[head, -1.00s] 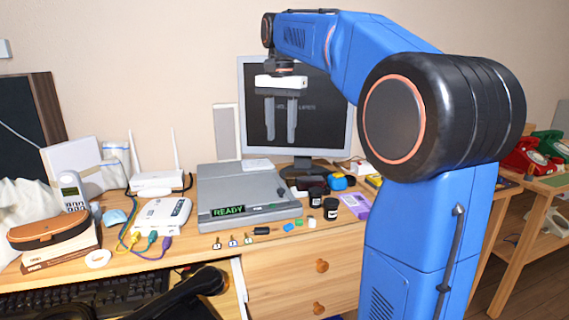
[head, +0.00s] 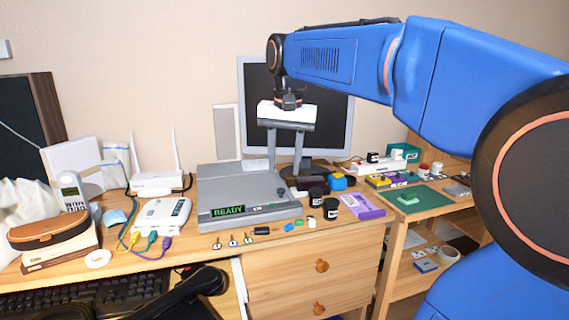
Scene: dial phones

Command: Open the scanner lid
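The scanner (head: 248,194) is a flat grey box on the wooden desk, with a green "READY" display on its front left edge. Its lid (head: 235,180) is down. My gripper (head: 285,170) hangs above and behind the scanner's right rear corner, in front of the monitor. Its two grey fingers point down and are apart, with nothing between them. Whether the fingertips touch anything cannot be told; they look clear of the lid.
The monitor (head: 242,100) stands behind. Dark jars (head: 331,209) and a blue-yellow item stand right of the scanner. A white router (head: 160,182) and a white box (head: 163,214) with coloured cables are to its left. Small loose pieces (head: 262,231) lie in front.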

